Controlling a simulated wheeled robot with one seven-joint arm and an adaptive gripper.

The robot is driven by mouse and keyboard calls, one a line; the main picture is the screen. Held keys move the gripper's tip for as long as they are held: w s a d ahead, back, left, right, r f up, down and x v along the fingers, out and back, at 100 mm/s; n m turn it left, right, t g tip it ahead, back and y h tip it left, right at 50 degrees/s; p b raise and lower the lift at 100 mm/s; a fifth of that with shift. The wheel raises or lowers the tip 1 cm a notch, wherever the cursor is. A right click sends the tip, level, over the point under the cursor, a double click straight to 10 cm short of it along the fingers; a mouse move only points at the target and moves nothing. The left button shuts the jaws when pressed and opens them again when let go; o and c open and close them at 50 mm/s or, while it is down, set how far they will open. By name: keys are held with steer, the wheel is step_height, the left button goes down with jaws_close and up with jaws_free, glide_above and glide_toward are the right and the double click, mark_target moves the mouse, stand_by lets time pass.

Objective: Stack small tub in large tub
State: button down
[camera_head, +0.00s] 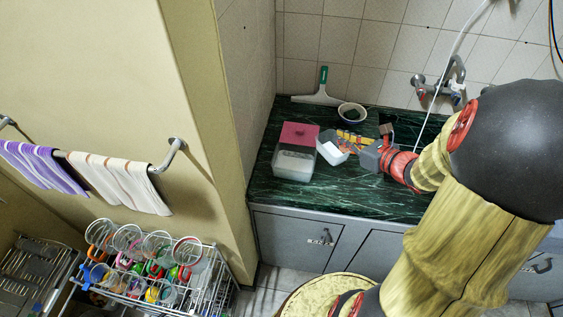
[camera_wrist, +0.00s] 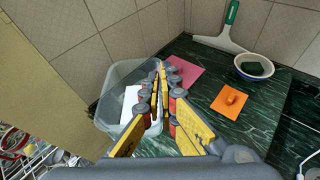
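The large tub (camera_head: 294,165), clear and whitish, stands on the dark green counter in the head view. The small tub (camera_head: 331,151), pale and translucent, is just right of it, tilted with its open top showing. My gripper (camera_head: 348,139) reaches in from the right with its yellow fingers at the small tub's right side. In the wrist view the fingers (camera_wrist: 159,78) are close together on the right wall of the small tub (camera_wrist: 116,82), which fills the left middle. The large tub is not clearly visible there. Whether the small tub touches the counter cannot be told.
A flat pink piece (camera_head: 299,134) lies behind the large tub. A flat orange piece with a knob (camera_wrist: 230,99) lies right of my fingers. A bowl with a dark sponge (camera_head: 352,113) and a squeegee (camera_head: 318,97) are at the back wall. A tap (camera_head: 440,82) is right.

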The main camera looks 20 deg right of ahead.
steer(key=w+a+f+b, duration=0.3)
steer(key=w+f, duration=0.3)
steer(key=w+a+f+b, duration=0.2)
steer(key=w+f+b, duration=0.2)
steer(key=w+f, duration=0.2)
steer(key=shift+w+a+f, duration=0.35)
steer(key=shift+a+f, duration=0.05)
steer(key=shift+f, duration=0.05)
steer(key=shift+b, duration=0.3)
steer(key=shift+f+b, duration=0.45)
steer(key=shift+f, duration=0.1)
steer(key=shift+f, duration=0.1)
steer(key=c, duration=2.1)
jaws_free()
steer(key=shift+o, duration=0.3)
